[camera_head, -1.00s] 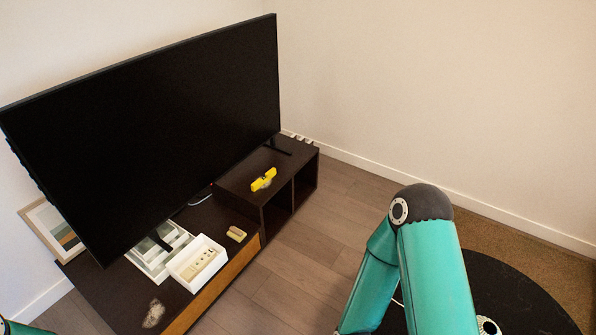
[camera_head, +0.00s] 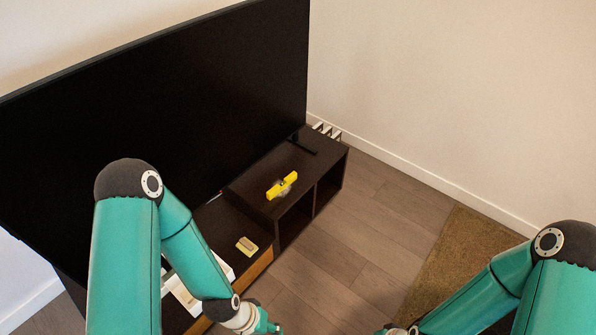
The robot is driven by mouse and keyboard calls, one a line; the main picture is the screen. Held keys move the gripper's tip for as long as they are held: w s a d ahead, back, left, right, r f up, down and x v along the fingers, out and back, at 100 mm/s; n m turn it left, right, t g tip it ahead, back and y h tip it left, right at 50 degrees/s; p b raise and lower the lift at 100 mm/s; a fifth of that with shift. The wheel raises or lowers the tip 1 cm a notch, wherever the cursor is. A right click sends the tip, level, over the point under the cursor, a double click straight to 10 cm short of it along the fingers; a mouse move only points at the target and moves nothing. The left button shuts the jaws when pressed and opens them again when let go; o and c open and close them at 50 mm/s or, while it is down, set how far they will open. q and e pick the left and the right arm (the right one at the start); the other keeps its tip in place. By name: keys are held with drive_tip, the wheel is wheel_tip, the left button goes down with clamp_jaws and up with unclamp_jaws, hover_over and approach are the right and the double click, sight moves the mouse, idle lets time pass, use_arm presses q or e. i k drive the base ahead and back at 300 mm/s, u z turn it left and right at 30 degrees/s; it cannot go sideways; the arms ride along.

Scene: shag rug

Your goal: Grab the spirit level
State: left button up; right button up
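A yellow spirit level (camera_head: 282,185) lies on top of the raised dark end of the TV stand, in front of the TV. Something greyish sits against its middle, too small to make out. My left gripper (camera_head: 266,328) is at the bottom edge, partly cut off, in front of and below the level and well apart from it; I cannot tell whether its fingers are open. My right arm enters at the lower right; its wrist shows at the bottom edge and its fingers are out of view.
A large black TV (camera_head: 190,110) stands close behind the level. A small beige-green block (camera_head: 246,246) lies on the lower part of the stand (camera_head: 225,225). A white tray (camera_head: 222,264) is partly hidden by my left arm.

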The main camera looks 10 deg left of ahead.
sight(273, 192)
drive_tip(key=u, duration=0.2)
drive_tip(key=i, duration=1.15)
drive_tip(key=u, duration=0.75)
